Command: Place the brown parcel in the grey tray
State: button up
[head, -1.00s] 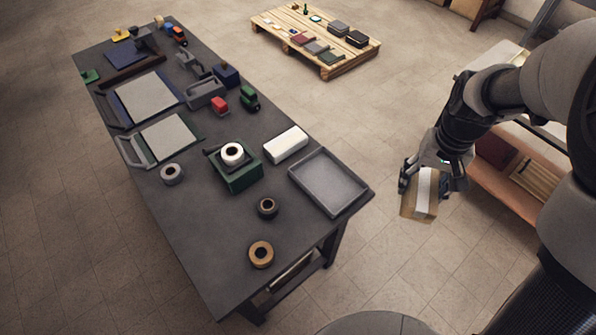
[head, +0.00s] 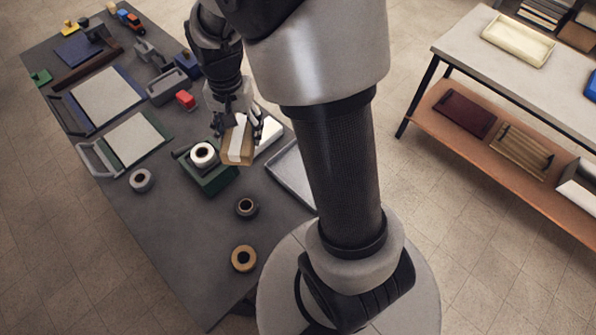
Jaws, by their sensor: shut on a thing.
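The brown parcel (head: 231,155) has a white band across it. My gripper (head: 238,130) is shut on it and holds it over the dark table, in front of the white box. The grey tray (head: 288,176) lies at the table's right edge. My own arm hides much of the tray's right side. The parcel appears to the left of the tray, not over the visible part of it. I cannot tell its exact height above the table.
A green block with a white tape roll (head: 203,154) stands just left of the parcel. A dark roll (head: 246,207), a brown tape roll (head: 243,258) and a grey roll (head: 141,180) lie nearby. A shelf unit (head: 470,60) stands at the right.

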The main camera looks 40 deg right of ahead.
jog(key=s+d+f+m, duration=0.1)
jog(key=s+d+m, duration=0.45)
jog(key=m, duration=0.75)
jog(key=s+d+f+m, duration=0.1)
jog(key=s+d+m, duration=0.2)
jog(key=d+m, duration=0.8)
jog(key=f+b, duration=0.2)
jog(key=f, duration=0.4)
jog(key=a+f+m+b, duration=0.1)
jog(key=f+b, duration=0.1)
jog(key=f, duration=0.5)
jog(key=a+f+m+b, duration=0.1)
jog(key=f+b, duration=0.1)
jog(key=f, duration=0.5)
jog(key=shift+a, duration=0.2)
jog(key=o, duration=0.8)
jog(key=shift+f, duration=0.2)
jog(key=o, duration=0.5)
jog(key=shift+r, duration=0.1)
jog(key=shift+r, duration=0.1)
